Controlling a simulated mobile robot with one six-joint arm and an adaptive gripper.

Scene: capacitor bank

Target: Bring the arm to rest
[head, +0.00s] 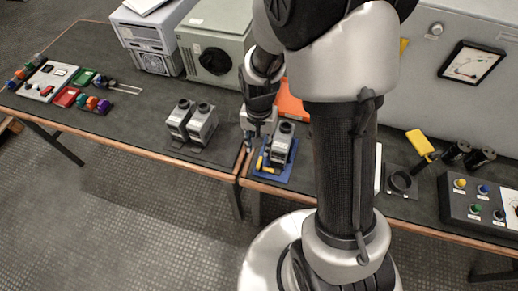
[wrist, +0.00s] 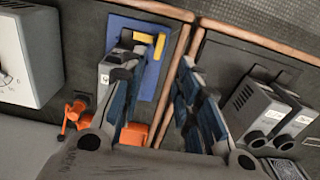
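My gripper (head: 258,125) is above the table edge beside the blue mat (head: 270,172). In the wrist view my gripper (wrist: 160,75) has its two blue-padded fingers apart, with nothing between them but bench and its wooden edge. A grey capacitor unit (head: 281,143) stands on the blue mat, close to the gripper. In the wrist view the left finger partly hides this unit (wrist: 114,62); I cannot tell whether they touch.
Two grey units (head: 201,125) stand on a dark plate to the left. A yellow-handled tool (head: 421,143), black cylinders (head: 456,152) and a button panel (head: 478,200) lie to the right. Grey cabinets (head: 215,45) line the back. Bare bench shows at the left middle.

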